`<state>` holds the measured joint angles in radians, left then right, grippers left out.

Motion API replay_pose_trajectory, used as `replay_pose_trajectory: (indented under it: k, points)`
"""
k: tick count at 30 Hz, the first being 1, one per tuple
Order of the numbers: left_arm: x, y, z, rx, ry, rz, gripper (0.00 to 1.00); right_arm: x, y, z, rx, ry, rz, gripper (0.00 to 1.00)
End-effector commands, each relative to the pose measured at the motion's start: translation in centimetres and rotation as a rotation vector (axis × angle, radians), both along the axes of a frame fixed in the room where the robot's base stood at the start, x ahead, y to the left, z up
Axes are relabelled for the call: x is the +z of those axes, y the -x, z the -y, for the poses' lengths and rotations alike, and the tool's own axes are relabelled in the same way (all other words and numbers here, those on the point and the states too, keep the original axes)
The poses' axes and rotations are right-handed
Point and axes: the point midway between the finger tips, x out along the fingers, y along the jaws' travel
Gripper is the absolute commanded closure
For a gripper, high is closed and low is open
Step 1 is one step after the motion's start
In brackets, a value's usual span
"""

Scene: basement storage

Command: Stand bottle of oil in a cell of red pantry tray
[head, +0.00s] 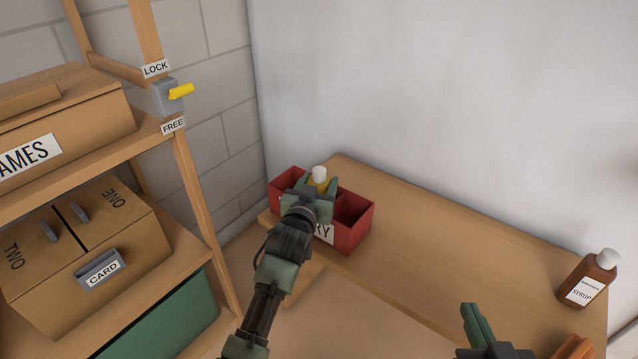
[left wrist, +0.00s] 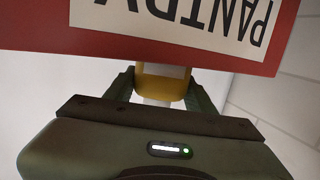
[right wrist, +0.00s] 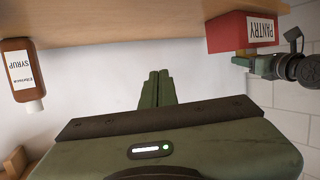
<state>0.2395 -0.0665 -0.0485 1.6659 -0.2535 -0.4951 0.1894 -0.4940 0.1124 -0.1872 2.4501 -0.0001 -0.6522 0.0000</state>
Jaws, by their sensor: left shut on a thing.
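The bottle of oil, yellow with a white cap (head: 319,174), is upright at the red pantry tray (head: 352,238). My left gripper (head: 318,187) is shut on it; the yellow body also shows between the fingers in the left wrist view (left wrist: 160,86). There the bottle's lower part is hidden behind the tray's labelled front wall, so it seems to be inside the tray, around a middle cell. Whether it touches the floor is hidden. The tray's right cell looks empty. My right gripper (right wrist: 157,88) is shut and empty, off the table's front edge.
The tray stands at the left end of a wooden table (head: 450,260). A brown syrup bottle (head: 590,278) stands at the table's right end. The table between them is clear. A wooden shelf with boxes (head: 85,250) and a yellow-handled lock (head: 180,92) stands at left.

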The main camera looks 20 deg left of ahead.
Motion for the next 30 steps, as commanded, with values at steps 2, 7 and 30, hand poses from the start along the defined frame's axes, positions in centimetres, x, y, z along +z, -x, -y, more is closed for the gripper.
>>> replay_pose_trajectory:
  k: [2, 7, 30]
  points:
    - [-0.2, 0.0, 0.0, 0.000, 0.000, 0.000, 0.37, 0.1, -0.1, 0.0, 0.000, -0.002, 0.007, 1.00]
    - [-0.1, 0.0, 0.0, 0.000, 0.000, -0.001, 0.24, 0.1, 0.0, 0.0, 0.000, -0.001, 0.006, 1.00]
    - [1.3, 7.6, 0.4, 0.000, 0.001, -0.004, 0.24, -7.6, 6.3, 2.8, -0.034, 0.113, -0.488, 1.00]
